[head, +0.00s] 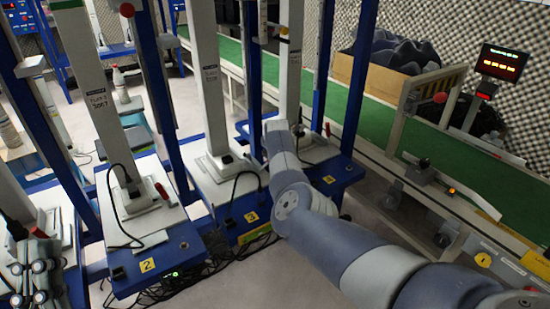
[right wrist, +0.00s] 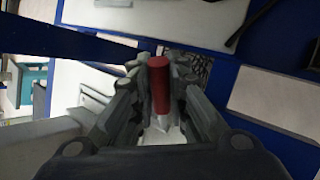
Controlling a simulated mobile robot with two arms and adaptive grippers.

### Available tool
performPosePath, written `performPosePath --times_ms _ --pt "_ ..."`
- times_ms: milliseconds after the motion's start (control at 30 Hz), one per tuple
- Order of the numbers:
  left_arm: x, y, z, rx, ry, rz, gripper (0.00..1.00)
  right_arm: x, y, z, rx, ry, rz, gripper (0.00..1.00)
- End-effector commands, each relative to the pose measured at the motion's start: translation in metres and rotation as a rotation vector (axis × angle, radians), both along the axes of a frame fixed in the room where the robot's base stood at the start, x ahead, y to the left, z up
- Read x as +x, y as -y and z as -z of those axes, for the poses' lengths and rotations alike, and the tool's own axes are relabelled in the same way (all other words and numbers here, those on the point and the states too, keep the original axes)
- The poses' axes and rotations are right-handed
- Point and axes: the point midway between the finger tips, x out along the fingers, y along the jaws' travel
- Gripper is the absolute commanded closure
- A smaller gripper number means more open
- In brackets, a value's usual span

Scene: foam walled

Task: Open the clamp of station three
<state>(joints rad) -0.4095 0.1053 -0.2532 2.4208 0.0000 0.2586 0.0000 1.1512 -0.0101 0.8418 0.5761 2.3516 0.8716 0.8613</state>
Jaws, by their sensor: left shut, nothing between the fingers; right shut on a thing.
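Station three, marked by a yellow "3" label (head: 251,216), has a white column (head: 210,90) on a pale plate over a blue base. My right arm reaches to its right side. My right gripper (right wrist: 160,72) is hidden behind my own arm in the head view. In the right wrist view it is shut on a red clamp handle (right wrist: 160,88), which stands between the two fingers. The rest of that clamp is mostly hidden. My left gripper (head: 38,268) is at the lower left of the head view, shut and empty.
Station two (head: 147,264) stands left, with its red lever (head: 162,191) beside the column. Station four (head: 329,180) is just right. Cables (head: 190,280) lie on the floor. A green conveyor (head: 375,115), a box of dark parts (head: 375,78) and a display (head: 502,63) are at right.

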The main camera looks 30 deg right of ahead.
Motion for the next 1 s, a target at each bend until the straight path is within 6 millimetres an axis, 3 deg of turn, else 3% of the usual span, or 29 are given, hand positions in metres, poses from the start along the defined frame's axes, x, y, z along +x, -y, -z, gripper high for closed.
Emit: performPosePath --times_ms 367,867,900,1000 --pt "-0.015 -0.002 -0.015 -0.032 0.105 0.006 1.0 0.002 0.001 0.004 0.055 -0.005 -0.001 1.0" --pt "-0.017 -0.002 -0.017 -0.035 0.118 0.007 1.0 0.002 0.001 0.004 0.066 -0.006 0.0 1.0" --pt "-0.017 -0.002 -0.017 -0.035 0.118 0.007 1.0 0.002 0.001 0.004 0.066 -0.006 0.0 0.83" --pt "-0.017 -0.002 -0.017 -0.035 0.118 0.007 1.0 0.002 0.001 0.004 0.065 -0.005 0.0 0.64"
